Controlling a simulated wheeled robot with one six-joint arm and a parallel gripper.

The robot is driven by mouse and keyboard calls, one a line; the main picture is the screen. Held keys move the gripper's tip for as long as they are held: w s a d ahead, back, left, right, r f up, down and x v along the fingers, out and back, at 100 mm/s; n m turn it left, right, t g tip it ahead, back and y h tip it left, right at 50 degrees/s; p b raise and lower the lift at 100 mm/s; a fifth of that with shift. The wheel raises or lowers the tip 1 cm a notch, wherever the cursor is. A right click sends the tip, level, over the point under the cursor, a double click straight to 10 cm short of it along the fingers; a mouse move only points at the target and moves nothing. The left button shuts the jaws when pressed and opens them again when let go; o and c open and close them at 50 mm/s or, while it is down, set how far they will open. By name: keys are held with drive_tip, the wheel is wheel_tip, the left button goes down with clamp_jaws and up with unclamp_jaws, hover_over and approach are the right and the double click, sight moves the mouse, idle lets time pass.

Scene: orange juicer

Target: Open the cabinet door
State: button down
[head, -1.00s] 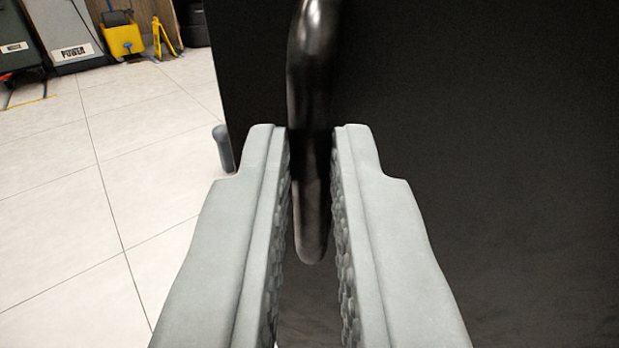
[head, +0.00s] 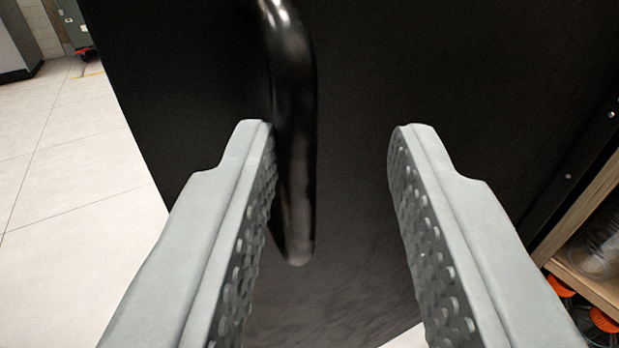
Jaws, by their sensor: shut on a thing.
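The black cabinet door (head: 420,70) fills most of the view and stands swung open, with the cabinet's inside (head: 590,250) showing past its right side. Its dark, glossy handle (head: 295,130) runs downward between the fingers of my gripper (head: 325,135). The fingers are wide apart. The handle lies close along the left finger, and I cannot tell whether they touch. A clear gap separates the handle from the right finger.
At the right are a black edge strip with screws (head: 568,177), a wooden shelf (head: 572,230), a clear container (head: 600,245) and orange-capped items (head: 604,320). Open tiled floor (head: 70,190) lies at the left, with grey cabinets (head: 12,45) far back.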

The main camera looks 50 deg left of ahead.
drive_tip(key=w+d+n+g+y, duration=0.1)
drive_tip(key=d, duration=0.7)
drive_tip(key=shift+d+n+g, duration=0.3)
drive_tip(key=shift+d+g, duration=0.1)
drive_tip(key=c, duration=1.5)
unclamp_jaws()
drive_tip(key=shift+w+a, duration=0.15)
drive_tip(key=shift+a, duration=0.05)
drive_tip(key=shift+s+d, duration=0.15)
drive_tip(key=shift+s, duration=0.05)
drive_tip(key=v, duration=1.7)
drive_tip(key=shift+d+f, duration=0.2)
drive_tip(key=shift+f, duration=0.1)
